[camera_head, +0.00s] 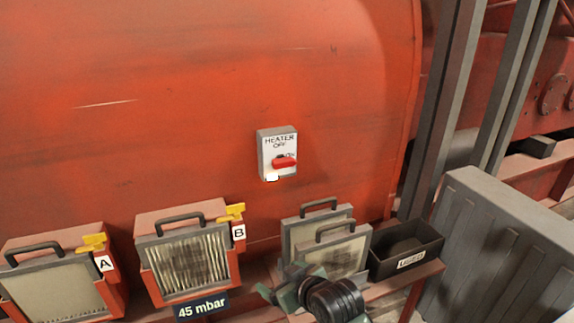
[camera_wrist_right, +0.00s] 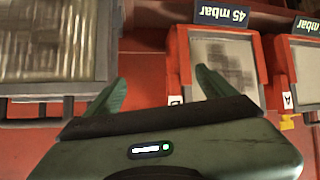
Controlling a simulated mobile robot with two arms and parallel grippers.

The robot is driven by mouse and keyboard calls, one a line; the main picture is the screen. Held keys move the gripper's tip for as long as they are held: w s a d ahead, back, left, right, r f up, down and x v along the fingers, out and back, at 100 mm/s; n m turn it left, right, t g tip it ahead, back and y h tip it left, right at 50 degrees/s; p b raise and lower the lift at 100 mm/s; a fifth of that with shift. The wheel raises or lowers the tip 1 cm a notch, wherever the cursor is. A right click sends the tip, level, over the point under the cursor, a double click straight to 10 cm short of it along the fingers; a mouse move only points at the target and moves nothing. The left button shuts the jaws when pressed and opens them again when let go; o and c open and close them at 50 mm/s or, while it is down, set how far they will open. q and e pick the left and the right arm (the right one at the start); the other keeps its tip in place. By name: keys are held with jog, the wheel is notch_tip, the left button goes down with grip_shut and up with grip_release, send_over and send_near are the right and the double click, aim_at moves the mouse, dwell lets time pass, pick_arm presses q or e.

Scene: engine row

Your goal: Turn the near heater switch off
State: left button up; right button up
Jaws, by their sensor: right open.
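One heater switch (camera_head: 264,153) is on the red-orange engine wall, in the middle of the head view. It is a grey-edged box with a white face reading HEATER and OFF at the top. Its red knob (camera_head: 285,162) lies roughly level, its longer end to the right beside a partly hidden mark. My right gripper (camera_head: 289,281) is below the switch and apart from it, in front of the shelf. In the right wrist view its green fingers (camera_wrist_right: 160,90) are spread with nothing between them. The switch is not in the wrist view. My left gripper is not in view.
Filter boxes A (camera_head: 60,284) and B (camera_head: 189,258) with yellow latches stand at left. Two handled filter panels (camera_head: 318,222) and a black bin (camera_head: 405,262) stand below the switch. A grey ribbed case (camera_head: 500,250) and grey posts are at right. The wall around the switch is clear.

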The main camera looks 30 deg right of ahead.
jog(key=w+d+r+m+t+h, duration=0.2)
jog(key=w+d+r+t, duration=0.2)
jog(key=w+d+r, duration=0.5)
jog(key=m+t+h, duration=0.1)
jog(key=t+h, duration=0.1)
send_near(287, 165)
jog(key=w, duration=0.2)
jog(key=shift+m, duration=0.3)
jog(key=x, duration=0.3)
jog(key=p+x, duration=0.1)
jog(key=x, duration=0.2)
jog(key=shift+w+d, duration=0.25)
jog(key=shift+d, duration=0.05)
jog(key=shift+w+d+p, duration=0.1)
jog(key=shift+w+p, duration=0.2)
jog(key=shift+w, duration=0.2)
jog(key=shift+f, duration=0.1)
jog(key=c, duration=1.4)
